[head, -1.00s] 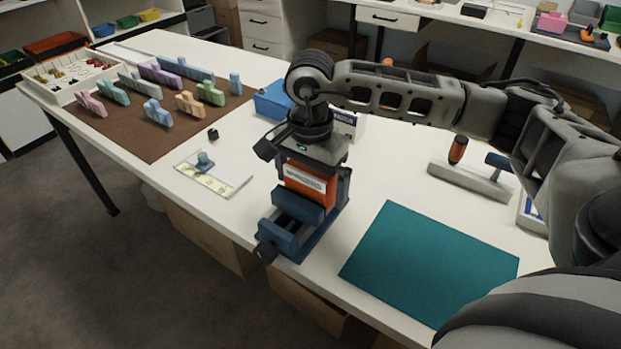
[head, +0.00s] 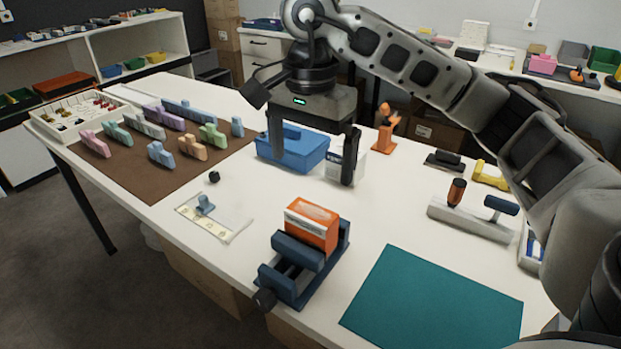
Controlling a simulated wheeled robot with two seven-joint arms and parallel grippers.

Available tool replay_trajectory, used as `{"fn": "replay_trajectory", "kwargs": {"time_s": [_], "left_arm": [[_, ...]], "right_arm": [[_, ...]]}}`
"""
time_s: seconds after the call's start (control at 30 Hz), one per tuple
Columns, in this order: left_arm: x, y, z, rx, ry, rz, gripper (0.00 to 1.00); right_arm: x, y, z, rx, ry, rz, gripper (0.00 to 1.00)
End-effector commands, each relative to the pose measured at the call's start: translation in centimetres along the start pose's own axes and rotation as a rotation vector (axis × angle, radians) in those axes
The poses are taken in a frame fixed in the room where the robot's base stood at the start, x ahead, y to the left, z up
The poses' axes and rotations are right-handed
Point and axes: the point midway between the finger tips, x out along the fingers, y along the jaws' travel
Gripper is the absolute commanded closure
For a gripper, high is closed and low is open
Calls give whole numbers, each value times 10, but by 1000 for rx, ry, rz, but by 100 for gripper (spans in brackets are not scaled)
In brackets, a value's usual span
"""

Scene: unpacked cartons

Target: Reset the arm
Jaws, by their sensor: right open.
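My right gripper (head: 314,156) is open and empty, pointing down above the table (head: 296,193). Its two dark fingers are spread apart, in front of a blue box (head: 293,147) and a small white box (head: 346,160). Below and nearer the front edge, an orange and white box (head: 312,225) sits in a blue vise (head: 291,268). The gripper is clear of both. My right arm comes in from the right. My left gripper is not in view.
A teal mat (head: 435,306) lies at the front right. A grey bar tool with an orange handle (head: 470,220) is behind it. Several pastel blocks stand on a brown mat (head: 140,185) at left.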

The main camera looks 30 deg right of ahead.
Motion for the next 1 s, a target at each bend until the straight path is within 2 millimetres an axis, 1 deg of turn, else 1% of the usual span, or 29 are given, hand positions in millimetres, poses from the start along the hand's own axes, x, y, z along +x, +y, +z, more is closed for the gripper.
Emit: {"fn": "replay_trajectory", "kwargs": {"time_s": [0.03,0.13,0.57,0.67,0.83,1.0], "left_arm": [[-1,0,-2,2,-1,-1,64],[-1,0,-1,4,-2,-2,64],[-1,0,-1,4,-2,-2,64],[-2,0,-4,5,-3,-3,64],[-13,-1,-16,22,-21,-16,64],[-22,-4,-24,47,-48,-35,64]], "right_arm": [[-7,0,0,0,0,-1,0],[-11,0,0,0,0,1,0],[-12,0,0,0,0,1,0],[-15,0,0,0,0,1,0],[-46,0,0,0,0,1,0],[-76,0,0,0,0,1,0]]}}
